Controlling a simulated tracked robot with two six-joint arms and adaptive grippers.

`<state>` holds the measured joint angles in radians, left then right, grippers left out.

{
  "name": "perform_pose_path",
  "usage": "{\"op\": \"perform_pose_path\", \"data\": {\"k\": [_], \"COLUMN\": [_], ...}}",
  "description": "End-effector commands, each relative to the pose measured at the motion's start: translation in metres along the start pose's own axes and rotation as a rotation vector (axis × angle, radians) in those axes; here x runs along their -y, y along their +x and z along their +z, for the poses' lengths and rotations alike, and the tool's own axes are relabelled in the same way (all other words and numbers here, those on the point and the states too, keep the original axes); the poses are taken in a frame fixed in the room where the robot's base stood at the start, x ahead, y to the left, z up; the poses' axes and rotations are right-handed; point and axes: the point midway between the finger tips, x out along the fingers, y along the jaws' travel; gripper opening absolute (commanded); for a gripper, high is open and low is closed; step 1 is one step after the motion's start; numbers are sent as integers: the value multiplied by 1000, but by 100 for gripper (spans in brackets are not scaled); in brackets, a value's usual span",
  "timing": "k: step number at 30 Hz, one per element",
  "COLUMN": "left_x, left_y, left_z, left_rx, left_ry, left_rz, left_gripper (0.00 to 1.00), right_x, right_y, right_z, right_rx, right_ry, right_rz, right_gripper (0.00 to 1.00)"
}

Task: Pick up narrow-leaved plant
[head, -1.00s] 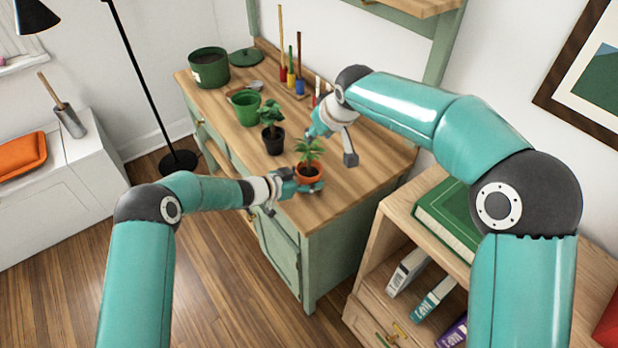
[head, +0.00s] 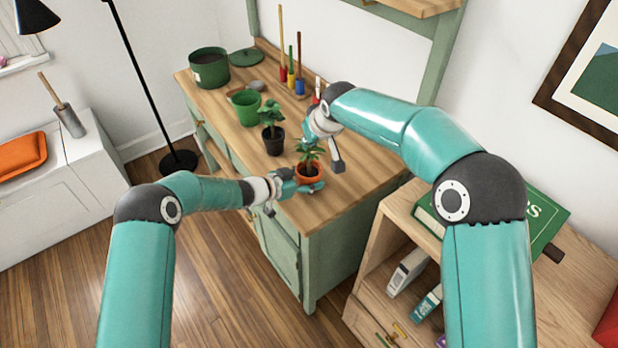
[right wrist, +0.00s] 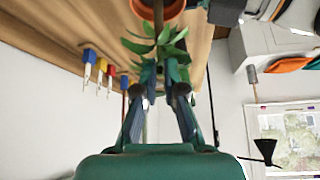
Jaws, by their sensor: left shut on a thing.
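The narrow-leaved plant (head: 309,153) stands upright in a terracotta pot (head: 310,175) near the front right corner of the wooden worktop. My left gripper (head: 298,187) is shut on the terracotta pot from the left, low down. My right gripper (head: 306,146) is at the plant's top leaves, coming from behind and above. In the right wrist view, the leaves (right wrist: 160,42) are at the right fingertips (right wrist: 163,70), and the pot (right wrist: 158,8) is cut by the top edge. Whether the right fingers hold a leaf or stem cannot be told.
A broad-leaved plant in a black pot (head: 273,144) stands just left of the narrow-leaved one. Behind it are a green pot (head: 246,107), a large dark green pot (head: 209,70) and upright tools (head: 290,80). The worktop (head: 365,160) is clear to the right.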

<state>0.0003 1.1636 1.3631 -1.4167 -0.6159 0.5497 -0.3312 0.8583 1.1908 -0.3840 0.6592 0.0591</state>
Motion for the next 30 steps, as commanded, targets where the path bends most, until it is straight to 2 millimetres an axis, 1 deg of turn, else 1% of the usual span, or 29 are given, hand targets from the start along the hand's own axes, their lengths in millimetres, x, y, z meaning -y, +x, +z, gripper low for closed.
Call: {"op": "perform_pose_path", "data": {"k": [14,18,20,23,30], "left_x": [0,0,0,0,0], "left_y": [0,0,0,0,0], "left_z": [0,0,0,0,1], "left_rx": [1,1,1,1,1], "left_ry": [0,0,0,0,-1], "left_rz": [0,0,0,0,0], "left_gripper": [27,27,27,27,27], "right_x": [0,0,0,0,0], "right_y": [0,-4,-8,-21,-59], "right_z": [0,-3,-6,-14,-39], "right_rx": [-1,-1,-3,-5,-5], "right_ry": [0,0,0,1,1], "right_rz": [0,1,1,1,2], "right_gripper": [0,0,0,0,0]}}
